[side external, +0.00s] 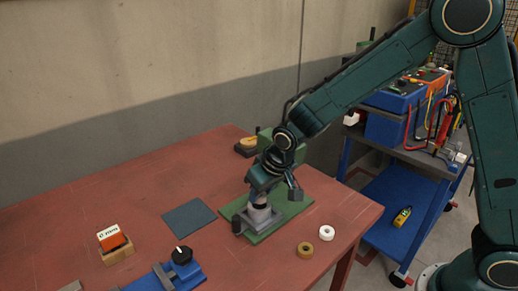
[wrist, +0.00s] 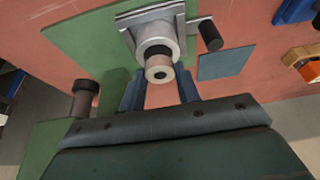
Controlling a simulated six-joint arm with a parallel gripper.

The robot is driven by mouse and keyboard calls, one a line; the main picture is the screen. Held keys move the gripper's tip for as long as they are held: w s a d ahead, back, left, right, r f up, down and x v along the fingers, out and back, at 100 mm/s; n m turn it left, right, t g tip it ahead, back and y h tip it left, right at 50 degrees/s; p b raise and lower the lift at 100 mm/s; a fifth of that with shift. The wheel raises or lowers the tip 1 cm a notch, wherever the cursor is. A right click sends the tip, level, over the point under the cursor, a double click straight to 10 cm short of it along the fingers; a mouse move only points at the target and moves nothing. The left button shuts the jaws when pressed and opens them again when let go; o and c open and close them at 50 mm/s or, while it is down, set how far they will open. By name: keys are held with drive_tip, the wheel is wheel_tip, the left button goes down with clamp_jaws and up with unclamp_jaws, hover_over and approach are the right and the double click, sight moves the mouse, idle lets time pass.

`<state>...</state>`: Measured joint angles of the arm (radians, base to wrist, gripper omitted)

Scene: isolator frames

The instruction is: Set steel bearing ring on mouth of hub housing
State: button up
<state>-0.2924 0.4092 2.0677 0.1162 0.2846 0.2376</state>
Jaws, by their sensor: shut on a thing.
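The grey hub housing (side external: 262,215) stands on a green plate (side external: 290,217); in the wrist view its round boss (wrist: 153,33) faces the camera. My gripper (side external: 261,190) is directly above the housing, pointing down. In the wrist view my two blue fingers (wrist: 160,80) are closed on a pale, metallic ring (wrist: 159,69) with a small hole, which I take for the steel bearing ring. The ring lines up with the housing's mouth. A dark band shows between ring and housing; I cannot tell whether they touch. My wrist partly hides the ring in the side view.
A white ring (side external: 326,232) and a brass-coloured ring (side external: 305,250) lie right of the plate. A dark blue mat (side external: 189,220) lies left of it. A black-knobbed blue fixture (side external: 178,270) and an orange block on wood (side external: 113,243) stand at the front left.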

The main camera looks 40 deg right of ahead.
drive_tip(key=shift+f, duration=0.9)
drive_tip(key=o, duration=1.1)
drive_tip(key=v, duration=1.3)
drive_tip(key=shift+r, duration=0.35)
drive_tip(key=shift+s, duration=0.15)
drive_tip(key=s+d+r, duration=0.2)
drive_tip(key=s+d, duration=0.1)
drive_tip(key=s, duration=0.4)
drive_tip(key=s+d+r, duration=0.2)
drive_tip(key=s+d, duration=0.2)
drive_tip(key=s, duration=0.3)
drive_tip(key=s+d+r+t, duration=0.1)
drive_tip(key=s+d+r, duration=0.1)
drive_tip(key=s, duration=0.6)
drive_tip(key=shift+d+r, duration=0.15)
drive_tip(key=shift+d, duration=0.6)
